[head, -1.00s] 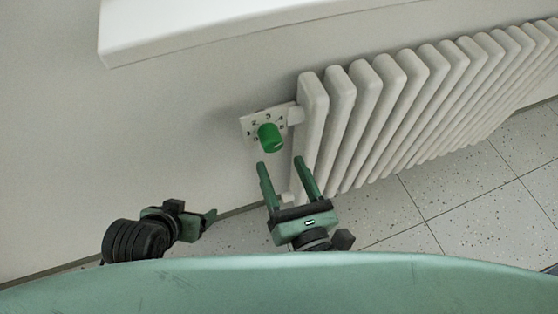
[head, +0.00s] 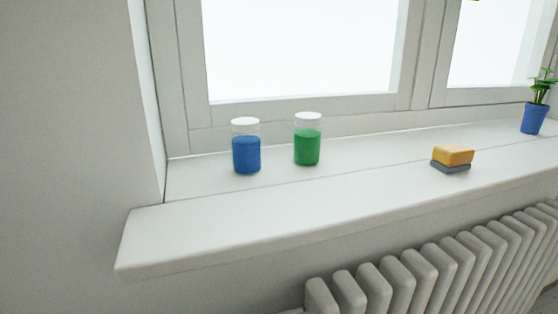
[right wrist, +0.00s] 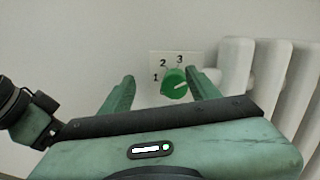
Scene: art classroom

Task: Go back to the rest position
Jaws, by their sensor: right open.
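In the right wrist view my right gripper (right wrist: 159,76) is open, with its two green fingers pointing at the wall. A green round knob (right wrist: 173,84) on a white plate marked 1, 2, 3 shows between and beyond the fingertips. The fingers are apart from each other and hold nothing; I cannot tell how far they are from the knob. Neither gripper shows in the head view.
A white radiator (head: 430,268) runs along the wall beneath a white windowsill (head: 255,212). On the sill stand a blue-filled jar (head: 246,154), a green-filled jar (head: 307,147), a yellow-and-grey sponge (head: 453,155) and a plant in a blue pot (head: 534,119).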

